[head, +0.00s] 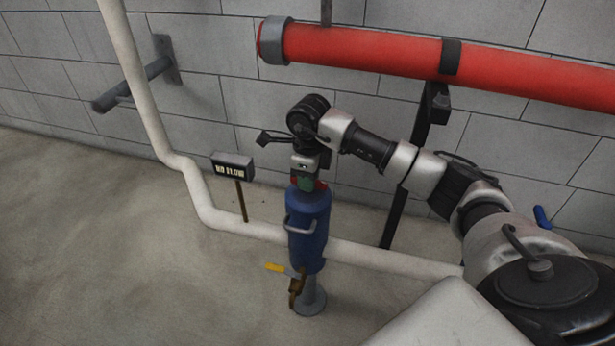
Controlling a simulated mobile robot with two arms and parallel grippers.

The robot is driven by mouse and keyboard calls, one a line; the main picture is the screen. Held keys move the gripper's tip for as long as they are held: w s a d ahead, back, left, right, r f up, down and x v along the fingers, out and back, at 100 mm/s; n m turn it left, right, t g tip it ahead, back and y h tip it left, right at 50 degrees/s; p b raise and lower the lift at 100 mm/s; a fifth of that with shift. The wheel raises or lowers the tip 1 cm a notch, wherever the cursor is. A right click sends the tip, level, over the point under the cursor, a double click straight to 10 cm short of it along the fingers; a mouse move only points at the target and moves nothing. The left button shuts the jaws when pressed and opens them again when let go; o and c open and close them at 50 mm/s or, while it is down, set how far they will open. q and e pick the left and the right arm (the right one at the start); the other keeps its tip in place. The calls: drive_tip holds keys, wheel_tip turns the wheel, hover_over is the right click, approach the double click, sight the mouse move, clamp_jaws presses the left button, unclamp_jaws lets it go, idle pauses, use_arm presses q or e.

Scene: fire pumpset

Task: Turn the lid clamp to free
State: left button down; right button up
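A blue upright canister (308,218) with a grey side handle stands on a grey foot (310,298) in the middle of the head view. A small green and red part (305,183) shows at its top, where the lid clamp would be; the clamp's shape and position are largely hidden. My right gripper (305,172) comes down from above onto this top and covers it. Its fingers are too hidden to tell whether they are open or shut, or whether they touch the clamp. My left gripper is not in view.
A pale pipe (235,221) runs down the wall and behind the canister. A "NO FLOW" sign (233,168) stands left of it. A yellow-handled valve (276,267) sits low on the canister. A red pipe (380,52) crosses above. Floor at left is clear.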

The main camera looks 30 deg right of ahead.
clamp_jaws()
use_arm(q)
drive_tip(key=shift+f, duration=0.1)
use_arm(e)
drive_tip(key=shift+n, duration=0.4)
drive_tip(key=n, duration=0.3)
drive_tip(key=shift+n, duration=0.4)
drive_tip(key=n, duration=0.2)
drive_tip(key=shift+n, duration=0.3)
drive_tip(key=n, duration=0.4)
drive_tip(key=shift+n, duration=0.3)
drive_tip(key=n, duration=0.3)
drive_tip(key=shift+f, duration=0.1)
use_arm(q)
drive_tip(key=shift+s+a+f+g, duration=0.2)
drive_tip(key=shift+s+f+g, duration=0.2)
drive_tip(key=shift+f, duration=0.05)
use_arm(e)
drive_tip(key=shift+a+n, duration=0.1)
drive_tip(key=shift+n, duration=1.5)
